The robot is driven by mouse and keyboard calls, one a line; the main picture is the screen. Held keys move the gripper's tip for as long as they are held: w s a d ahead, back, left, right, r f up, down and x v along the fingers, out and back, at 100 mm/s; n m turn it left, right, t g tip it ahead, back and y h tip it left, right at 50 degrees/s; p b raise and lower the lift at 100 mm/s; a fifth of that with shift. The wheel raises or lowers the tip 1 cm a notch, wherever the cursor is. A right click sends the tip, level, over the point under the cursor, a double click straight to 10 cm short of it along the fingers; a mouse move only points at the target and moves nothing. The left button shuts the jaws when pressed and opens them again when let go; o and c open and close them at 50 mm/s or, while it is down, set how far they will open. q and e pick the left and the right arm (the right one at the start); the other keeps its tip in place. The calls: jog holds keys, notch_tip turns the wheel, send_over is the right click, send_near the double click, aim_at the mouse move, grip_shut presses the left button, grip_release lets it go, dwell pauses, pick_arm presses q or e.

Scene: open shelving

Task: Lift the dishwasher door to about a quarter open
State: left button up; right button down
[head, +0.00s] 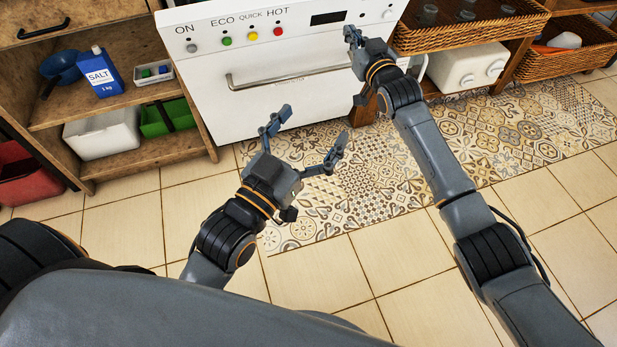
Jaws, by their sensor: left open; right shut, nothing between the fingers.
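The white dishwasher door (262,105) stands upright at the top middle of the head view and looks shut. A metal bar handle (285,78) runs across its upper part. Above it is the control panel (290,25) with coloured buttons and a dark display. My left gripper (308,138) is open and empty, low in front of the door, with its fingers spread. My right gripper (350,35) is shut and empty, near the right end of the handle and below the display. I cannot tell whether it touches the door or handle.
A wooden shelf on the left holds a blue salt box (101,73), a white bin (102,134) and a green bin (167,118). A patterned mat (400,165) covers the clear floor in front.

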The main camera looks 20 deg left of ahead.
pick_arm(q)
jog(key=s+a+f+g+y+p, duration=0.2)
jog(key=s+f+g, duration=0.25)
jog(key=f, duration=0.35)
jog(key=s+a+f+g+y+p, duration=0.1)
jog(key=s+a+f+g+p, duration=0.15)
jog(key=f+g, duration=0.4)
jog(key=s+a+f+g+y+p, duration=0.1)
jog(key=s+a+f+g+p, duration=0.1)
jog(key=s, duration=0.7)
jog(key=shift+s+a+f+n+g+y, duration=0.35)
jog(key=shift+f+g, duration=0.55)
jog(key=shift+g, duration=0.5)
pick_arm(e)
jog(key=shift+v, duration=2.8)
